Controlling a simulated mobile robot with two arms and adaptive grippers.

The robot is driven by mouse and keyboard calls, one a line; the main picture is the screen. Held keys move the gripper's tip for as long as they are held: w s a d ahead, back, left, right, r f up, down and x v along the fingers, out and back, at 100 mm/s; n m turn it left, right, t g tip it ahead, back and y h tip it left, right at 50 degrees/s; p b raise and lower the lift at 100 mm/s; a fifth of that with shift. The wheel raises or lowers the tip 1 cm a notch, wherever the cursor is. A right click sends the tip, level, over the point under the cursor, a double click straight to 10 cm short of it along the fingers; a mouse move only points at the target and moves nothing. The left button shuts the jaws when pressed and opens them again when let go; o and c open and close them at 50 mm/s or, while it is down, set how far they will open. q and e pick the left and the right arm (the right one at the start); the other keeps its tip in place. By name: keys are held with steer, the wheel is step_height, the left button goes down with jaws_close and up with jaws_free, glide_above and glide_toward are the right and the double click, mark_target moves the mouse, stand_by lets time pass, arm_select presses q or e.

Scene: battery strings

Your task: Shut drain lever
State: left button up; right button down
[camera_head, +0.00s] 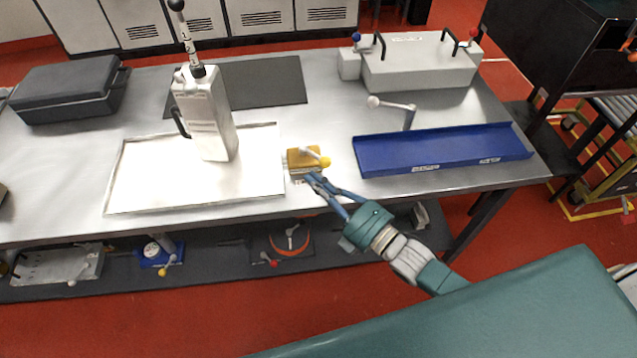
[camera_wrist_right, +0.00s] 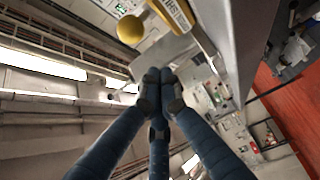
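A yellow block (camera_head: 303,157) with a short light lever ending in a yellow ball knob (camera_head: 325,162) sits at the table's front, just right of the white tray. I take this as the drain lever. In the right wrist view the yellow knob (camera_wrist_right: 130,30) and the yellow lettered body (camera_wrist_right: 172,14) are at the top. My right gripper (camera_head: 312,179) is just in front of and below the block. Its blue fingertips (camera_wrist_right: 160,88) meet with nothing visible between them, apart from the knob. My left gripper is not in view.
A tall grey unit (camera_head: 208,125) stands on the white tray (camera_head: 125,190). A blue tray (camera_head: 440,155) lies to the right, with a white-knobbed lever (camera_head: 392,105) behind it. A grey box (camera_head: 420,68) and black case (camera_head: 65,92) stand farther back. The shelf below holds other levers.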

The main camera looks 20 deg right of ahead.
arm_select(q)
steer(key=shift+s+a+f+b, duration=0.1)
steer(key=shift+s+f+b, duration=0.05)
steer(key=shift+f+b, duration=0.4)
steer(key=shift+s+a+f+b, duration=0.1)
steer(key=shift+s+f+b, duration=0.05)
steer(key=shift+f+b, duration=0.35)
arm_select(e)
steer(key=s+d, duration=0.6)
steer(key=shift+s+d+f, duration=0.25)
steer(key=shift+s+d, duration=0.15)
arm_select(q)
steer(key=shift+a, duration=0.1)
